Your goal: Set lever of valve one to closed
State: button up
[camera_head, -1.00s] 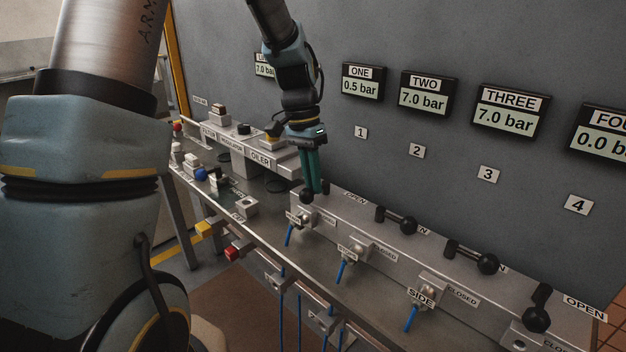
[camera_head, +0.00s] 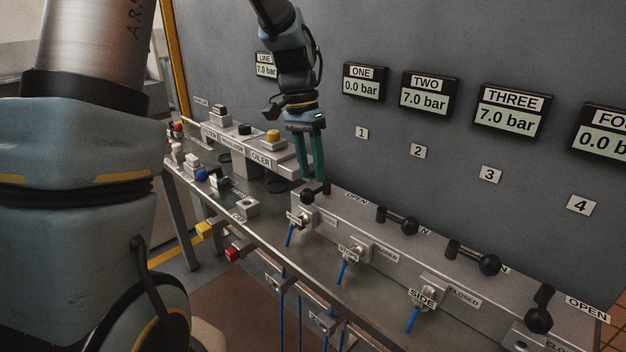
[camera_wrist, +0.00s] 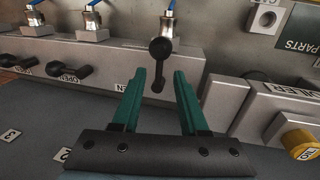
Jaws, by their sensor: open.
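The black lever of valve one (camera_head: 309,195) is the leftmost of the row of ball-ended levers on the grey manifold. Its ball points toward the front, away from the OPEN label, and gauge ONE (camera_head: 364,82) reads 0.0 bar. In the wrist view the lever (camera_wrist: 159,52) stands beyond the gap between my fingertips. My gripper (camera_head: 312,179) is open, with two green fingers just above and behind the lever. In the wrist view my gripper (camera_wrist: 165,78) holds nothing; I cannot tell whether a finger touches the lever.
The levers of valve two (camera_head: 402,222), valve three (camera_head: 480,259) and valve four (camera_head: 538,310) lie to the right on the manifold. The oiler block (camera_head: 262,157) with its yellow knob (camera_head: 273,136) stands close on the left. The grey gauge panel (camera_head: 400,40) rises behind.

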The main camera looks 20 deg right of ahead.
notch_tip(320, 180, up, 8)
jog(key=w, duration=0.1)
jog(key=shift+w+a+f, duration=0.2)
jog(key=shift+a+f, duration=0.05)
jog(key=shift+a, duration=0.15)
jog(key=s+a+f+n+t, duration=0.1)
jog(key=s+a+f+n, duration=0.2)
jog(key=a, duration=0.9)
jog(key=s+a+f+n+t+p, duration=0.1)
jog(key=s+a+f+n, duration=0.3)
jog(key=a, duration=0.8)
notch_tip(320, 180, down, 2)
jog(key=n+t, duration=0.1)
jog(key=n, duration=0.3)
jog(key=shift+s+f+t+y, duration=0.2)
jog(key=shift+t+y, duration=0.1)
jog(key=shift+y, duration=0.1)
